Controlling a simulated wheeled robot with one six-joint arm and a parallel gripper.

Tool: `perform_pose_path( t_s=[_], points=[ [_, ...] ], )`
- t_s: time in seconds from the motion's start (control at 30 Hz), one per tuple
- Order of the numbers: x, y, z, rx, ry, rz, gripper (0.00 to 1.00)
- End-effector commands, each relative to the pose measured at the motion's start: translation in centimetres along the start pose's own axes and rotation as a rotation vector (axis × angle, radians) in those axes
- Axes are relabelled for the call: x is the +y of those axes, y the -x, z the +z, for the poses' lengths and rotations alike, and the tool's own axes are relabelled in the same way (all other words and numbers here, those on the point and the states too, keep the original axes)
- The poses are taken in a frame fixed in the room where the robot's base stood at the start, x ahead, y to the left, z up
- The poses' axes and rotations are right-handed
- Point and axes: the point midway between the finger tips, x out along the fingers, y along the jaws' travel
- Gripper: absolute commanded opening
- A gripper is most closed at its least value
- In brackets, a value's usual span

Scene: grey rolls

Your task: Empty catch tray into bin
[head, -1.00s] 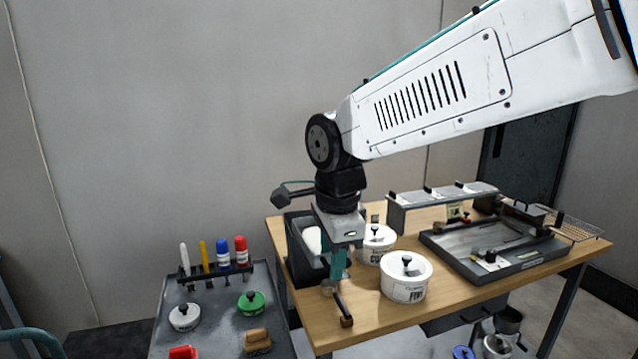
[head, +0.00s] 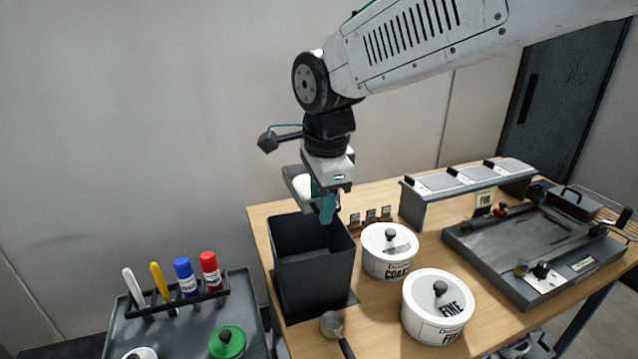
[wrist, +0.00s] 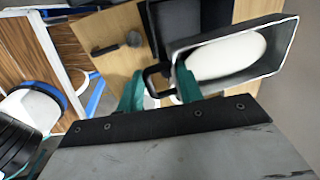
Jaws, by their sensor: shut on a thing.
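My gripper (head: 328,207) has teal fingers and is shut on the dark handle of the catch tray (head: 291,174). In the wrist view my gripper (wrist: 158,90) holds this handle, and the grey catch tray (wrist: 290,38) extends to the right. A smooth white mass (wrist: 228,58) lies in the tray; it also shows in the head view (head: 303,190). The tray looks tilted in the head view. The dark open bin (head: 315,282) stands on the table's left part, below the tray. The bin (wrist: 190,15) shows behind the tray in the wrist view. Its inside bottom is hidden.
White lidded tubs marked COARSE (head: 389,262) and FINE (head: 437,318) stand right of the bin. A scoop (head: 332,324) lies in front. A grey flat tray (head: 530,262) is at right. A cart (head: 185,335) with markers stands left.

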Motion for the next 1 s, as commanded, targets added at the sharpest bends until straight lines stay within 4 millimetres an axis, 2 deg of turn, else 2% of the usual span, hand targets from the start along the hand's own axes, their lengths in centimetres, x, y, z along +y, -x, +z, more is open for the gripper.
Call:
perform_pose_path(
  t_s=[0.27,0.67,1.0],
  points=[
    [0.2,-1.4,-0.4,-0.145,-0.028,0.007,0.03],
    [0.8,-5.0,-1.4,-0.542,-0.1,0.017,0.03],
    [0.8,-5.5,-2.2,-1.034,-0.179,0.031,0.03]
  ],
)
